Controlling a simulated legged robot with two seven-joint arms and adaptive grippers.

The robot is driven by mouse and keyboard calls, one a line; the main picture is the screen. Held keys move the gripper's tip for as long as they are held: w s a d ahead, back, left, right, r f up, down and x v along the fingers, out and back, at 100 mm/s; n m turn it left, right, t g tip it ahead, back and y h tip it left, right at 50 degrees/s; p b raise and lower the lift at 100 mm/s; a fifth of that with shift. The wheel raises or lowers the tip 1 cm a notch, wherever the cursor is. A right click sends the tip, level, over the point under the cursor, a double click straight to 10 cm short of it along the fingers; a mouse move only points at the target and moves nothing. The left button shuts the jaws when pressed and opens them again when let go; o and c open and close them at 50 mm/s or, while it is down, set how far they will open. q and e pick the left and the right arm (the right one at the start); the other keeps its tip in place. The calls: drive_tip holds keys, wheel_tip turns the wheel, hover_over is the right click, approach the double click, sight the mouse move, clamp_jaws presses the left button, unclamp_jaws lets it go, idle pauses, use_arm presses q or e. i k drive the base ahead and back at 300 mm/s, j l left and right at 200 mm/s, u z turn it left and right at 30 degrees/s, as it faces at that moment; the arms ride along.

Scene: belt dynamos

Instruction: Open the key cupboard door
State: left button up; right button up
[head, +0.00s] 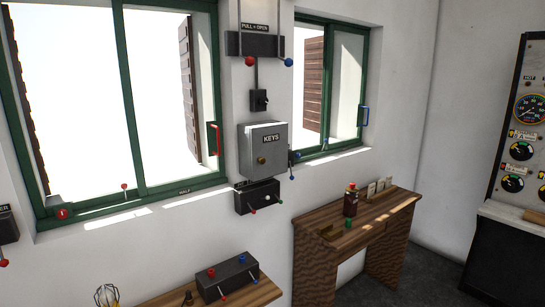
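The key cupboard (263,150) is a small grey metal box on the white wall between two green-framed windows. The door looks shut. Neither of my grippers shows in the head view.
Below the cupboard is a black box with small levers (257,196); above it are a switch (259,100) and a "PULL = OPEN" lever unit (255,45). A wooden desk (350,235) stands at right. A low shelf (255,293) holds a dark control box (228,278).

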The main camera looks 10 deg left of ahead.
sight(269, 143)
drive_tip(key=u, duration=0.7)
drive_tip(key=i+l+u, duration=0.2)
drive_tip(key=l+u, duration=0.15)
drive_tip(key=i+l+u, duration=0.3)
drive_tip(key=l+u, duration=0.35)
drive_tip(key=i+l+u, duration=0.1)
drive_tip(key=l+u, duration=0.2)
drive_tip(key=l, duration=0.25)
